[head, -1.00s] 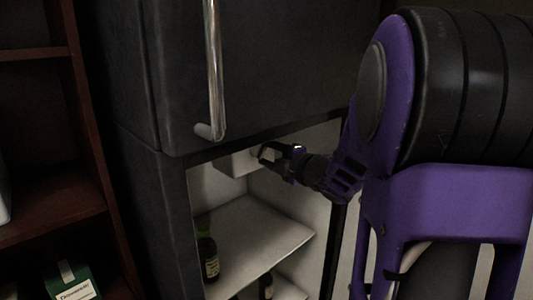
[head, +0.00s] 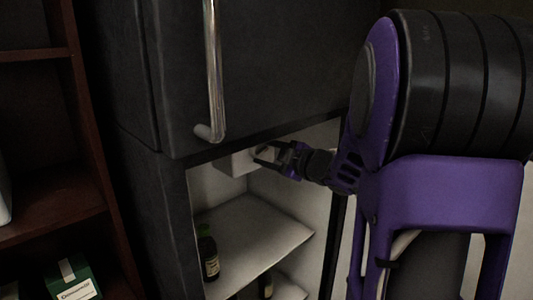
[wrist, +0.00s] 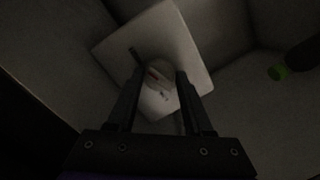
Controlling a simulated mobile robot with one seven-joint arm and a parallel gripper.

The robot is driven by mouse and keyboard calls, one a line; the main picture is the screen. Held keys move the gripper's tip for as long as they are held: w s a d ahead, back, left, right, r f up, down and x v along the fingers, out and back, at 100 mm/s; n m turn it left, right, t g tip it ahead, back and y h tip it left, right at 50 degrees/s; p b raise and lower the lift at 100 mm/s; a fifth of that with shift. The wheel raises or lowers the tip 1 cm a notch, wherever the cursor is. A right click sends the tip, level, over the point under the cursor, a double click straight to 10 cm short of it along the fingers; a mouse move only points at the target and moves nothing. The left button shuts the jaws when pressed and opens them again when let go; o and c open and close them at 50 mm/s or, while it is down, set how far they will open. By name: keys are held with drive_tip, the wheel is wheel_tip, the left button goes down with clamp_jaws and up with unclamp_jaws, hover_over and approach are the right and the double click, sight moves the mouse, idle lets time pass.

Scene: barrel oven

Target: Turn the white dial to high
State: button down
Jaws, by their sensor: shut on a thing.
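The white dial (wrist: 163,76) sits on the face of a white box (wrist: 168,30) in the wrist view, with a small reddish mark on it. In the head view the box (head: 238,163) is at the top of the open lower compartment of a dark fridge, and my gripper mostly hides the dial. My gripper (head: 266,154) reaches in from the right. In the wrist view its two fingers (wrist: 158,80) stand on either side of the dial and are shut on it. The dial's setting is too dark and small to read.
A fridge shelf (head: 255,232) lies below my gripper, with a dark bottle (head: 209,258) on it. The closed upper door (head: 250,60) with its metal handle (head: 216,75) is above. A brown bookcase (head: 60,205) with a green box (head: 75,281) stands at left.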

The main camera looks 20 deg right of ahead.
drive_tip(key=shift+r, duration=0.2)
drive_tip(key=c, duration=0.5)
unclamp_jaws()
drive_tip(key=shift+w, duration=0.1)
drive_tip(key=shift+c, duration=0.2)
drive_tip(key=shift+o, duration=1.1)
drive_tip(key=shift+f, duration=0.1)
